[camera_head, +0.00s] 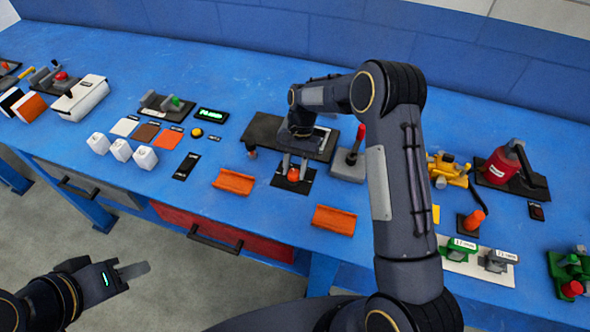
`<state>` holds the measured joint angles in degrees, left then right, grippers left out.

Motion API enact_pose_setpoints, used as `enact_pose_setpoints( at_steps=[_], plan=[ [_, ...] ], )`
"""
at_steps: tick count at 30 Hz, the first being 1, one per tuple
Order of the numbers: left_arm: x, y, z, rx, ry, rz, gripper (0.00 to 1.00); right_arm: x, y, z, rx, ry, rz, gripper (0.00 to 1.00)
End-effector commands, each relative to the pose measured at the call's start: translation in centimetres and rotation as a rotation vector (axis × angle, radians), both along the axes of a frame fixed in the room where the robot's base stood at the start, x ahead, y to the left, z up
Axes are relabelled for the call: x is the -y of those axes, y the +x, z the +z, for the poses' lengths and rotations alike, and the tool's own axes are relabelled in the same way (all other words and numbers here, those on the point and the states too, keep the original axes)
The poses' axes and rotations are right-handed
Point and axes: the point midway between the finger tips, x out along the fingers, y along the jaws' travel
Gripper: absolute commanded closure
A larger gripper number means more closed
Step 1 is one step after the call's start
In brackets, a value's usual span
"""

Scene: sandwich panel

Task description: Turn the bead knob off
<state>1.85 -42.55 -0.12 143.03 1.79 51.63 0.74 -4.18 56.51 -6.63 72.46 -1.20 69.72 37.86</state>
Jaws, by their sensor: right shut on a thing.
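A small orange knob (293,175), which I take to be the bead knob, sits on a black base plate (305,184) near the middle of the blue bench. My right gripper (293,166) reaches down over it from behind, with one finger on each side, and is shut on the knob. My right wrist hides part of the dark panel behind the knob. My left gripper (133,270) is low at the left, away from the bench top and over the floor. Its fingers overlap in this view, so their opening does not show.
Orange trays (234,181) and (334,219) lie left and right of the knob. A grey lever with a red grip (350,160) stands close on the right. Several white blocks (120,150) sit at the left.

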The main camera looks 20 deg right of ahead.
Motion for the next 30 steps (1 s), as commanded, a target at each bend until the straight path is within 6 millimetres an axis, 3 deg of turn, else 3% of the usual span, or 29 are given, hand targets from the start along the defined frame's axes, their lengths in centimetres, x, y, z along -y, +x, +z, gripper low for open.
enact_pose_setpoints(
  at_steps=[30],
  plan=[
    [0.0, 0.0, -2.2, 0.000, 0.000, 0.000, 0.64, -0.6, 0.1, 0.0, 0.002, -0.001, 0.945, 0.89]
  ],
)
